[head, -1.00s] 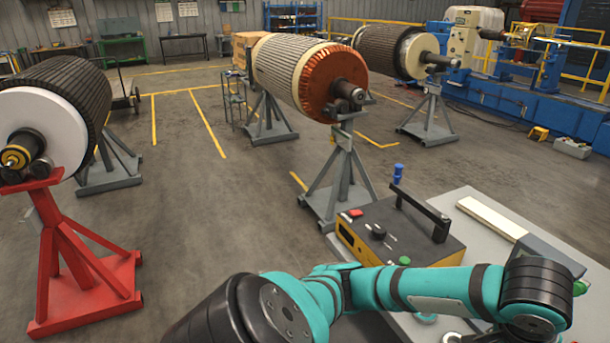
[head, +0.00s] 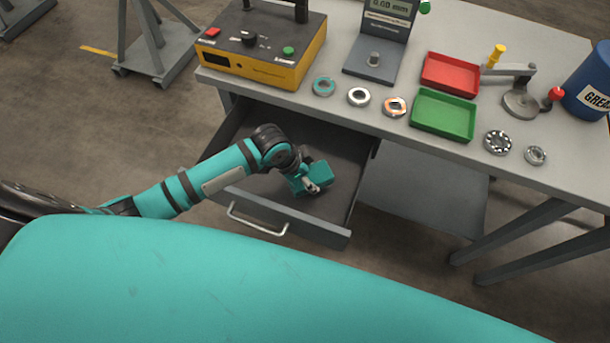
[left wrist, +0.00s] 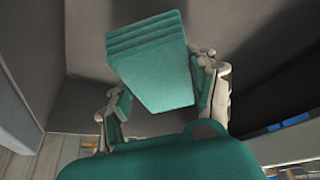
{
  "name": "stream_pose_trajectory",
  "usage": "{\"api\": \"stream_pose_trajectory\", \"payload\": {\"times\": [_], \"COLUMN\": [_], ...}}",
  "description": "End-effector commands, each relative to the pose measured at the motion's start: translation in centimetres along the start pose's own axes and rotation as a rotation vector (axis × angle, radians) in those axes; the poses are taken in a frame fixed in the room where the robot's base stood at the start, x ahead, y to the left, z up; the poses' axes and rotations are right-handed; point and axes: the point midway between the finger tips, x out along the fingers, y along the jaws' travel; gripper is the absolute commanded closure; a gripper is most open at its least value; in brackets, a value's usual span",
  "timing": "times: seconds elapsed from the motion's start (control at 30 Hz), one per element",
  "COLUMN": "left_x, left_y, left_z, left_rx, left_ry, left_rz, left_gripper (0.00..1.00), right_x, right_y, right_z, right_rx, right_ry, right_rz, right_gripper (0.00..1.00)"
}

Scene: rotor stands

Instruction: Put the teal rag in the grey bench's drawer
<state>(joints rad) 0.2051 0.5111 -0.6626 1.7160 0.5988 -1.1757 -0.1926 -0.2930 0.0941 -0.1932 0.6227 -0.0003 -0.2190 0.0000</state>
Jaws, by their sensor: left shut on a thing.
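The folded teal rag (head: 319,172) is in my left gripper (head: 308,183), over the inside of the drawer. In the left wrist view the rag (left wrist: 150,62) is a folded block between the two fingers of the gripper (left wrist: 163,100), shut on it. The grey bench's drawer (head: 236,195) is pulled out, with a metal handle on its front. Its dark floor shows around the rag. I cannot tell whether the rag touches the floor. My right gripper is not in view.
The bench top (head: 440,158) overhangs the drawer's back. On it stand a yellow-and-black instrument box (head: 262,50), a grey gauge (head: 378,55), red (head: 450,74) and green (head: 442,115) trays, several bearing rings and a blue grease can (head: 590,85). A lower shelf (head: 425,193) is right of the drawer.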

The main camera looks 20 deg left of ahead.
Motion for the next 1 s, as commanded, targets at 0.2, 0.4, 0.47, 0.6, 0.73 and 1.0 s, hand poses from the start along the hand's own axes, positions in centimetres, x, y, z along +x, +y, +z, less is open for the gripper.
{"api": "stream_pose_trajectory", "payload": {"times": [0.2, 0.4, 0.47, 0.6, 0.73, 1.0], "left_x": [2.1, 4.5, 4.8, 4.8, 4.9, 5.2], "left_y": [0.1, 0.0, 0.0, 0.0, 0.0, 0.0], "left_z": [0.8, 1.9, 2.0, 2.0, 2.0, 2.1], "left_rx": [-0.002, -0.001, -0.001, 0.000, -0.001, -0.001], "left_ry": [-0.001, 0.000, 0.000, 0.001, 0.000, 0.001], "left_rz": [0.002, 0.001, 0.000, -0.001, -0.001, -0.001], "left_gripper": [0.71, 0.71, 0.71, 0.71, 0.71, 0.22], "right_x": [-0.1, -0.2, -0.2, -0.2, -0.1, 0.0], "right_y": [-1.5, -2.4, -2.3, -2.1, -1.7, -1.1], "right_z": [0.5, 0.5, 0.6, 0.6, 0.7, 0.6], "right_rx": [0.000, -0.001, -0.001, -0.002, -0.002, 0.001], "right_ry": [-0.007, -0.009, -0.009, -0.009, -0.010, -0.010], "right_rz": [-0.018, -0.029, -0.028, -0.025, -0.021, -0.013], "right_gripper": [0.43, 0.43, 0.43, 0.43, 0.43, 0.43]}}
